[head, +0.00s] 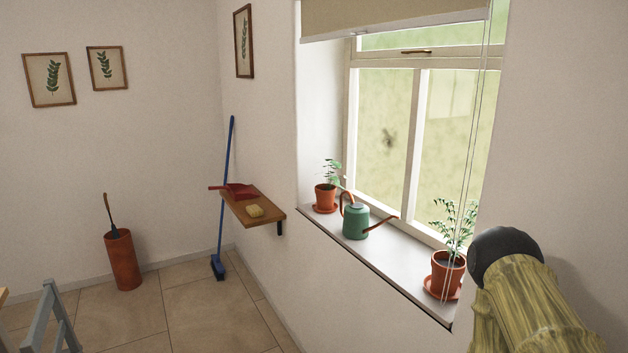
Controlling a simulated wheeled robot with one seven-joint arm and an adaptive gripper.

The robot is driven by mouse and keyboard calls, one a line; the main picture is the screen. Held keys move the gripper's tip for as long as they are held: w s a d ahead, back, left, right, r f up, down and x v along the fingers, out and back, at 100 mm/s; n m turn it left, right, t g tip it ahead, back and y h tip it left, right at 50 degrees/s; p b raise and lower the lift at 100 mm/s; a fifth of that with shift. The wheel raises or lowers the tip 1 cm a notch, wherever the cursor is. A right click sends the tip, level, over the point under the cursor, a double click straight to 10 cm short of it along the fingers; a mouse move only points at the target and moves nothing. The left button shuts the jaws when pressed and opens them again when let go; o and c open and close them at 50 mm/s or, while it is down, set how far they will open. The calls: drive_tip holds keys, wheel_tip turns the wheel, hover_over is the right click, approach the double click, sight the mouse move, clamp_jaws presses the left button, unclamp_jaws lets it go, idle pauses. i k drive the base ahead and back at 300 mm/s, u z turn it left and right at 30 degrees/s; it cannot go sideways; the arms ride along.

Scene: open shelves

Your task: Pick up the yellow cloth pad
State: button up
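The yellow cloth pad (255,211) lies on a small wooden wall shelf (264,223), near the shelf's front edge. A red dustpan (236,190) lies on the same shelf behind the pad. Part of my arm shows at the lower right, in front of the window sill's near end. It is far from the pad. My gripper's fingers are not visible in the head view.
The window sill (385,262) holds a green watering can (356,223) and two potted plants (326,197) (448,275). A blue broom (218,266) leans in the corner by the shelf. An umbrella stand (123,260) and a grey chair (62,322) are at left. Tiled floor between is clear.

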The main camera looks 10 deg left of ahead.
sight(254, 211)
drive_tip(key=k, duration=1)
drive_tip(key=u, duration=0.75)
drive_tip(key=i, duration=4.35)
drive_tip(key=u, duration=2.25)
drive_tip(key=i, duration=0.3)
drive_tip(key=z, duration=0.15)
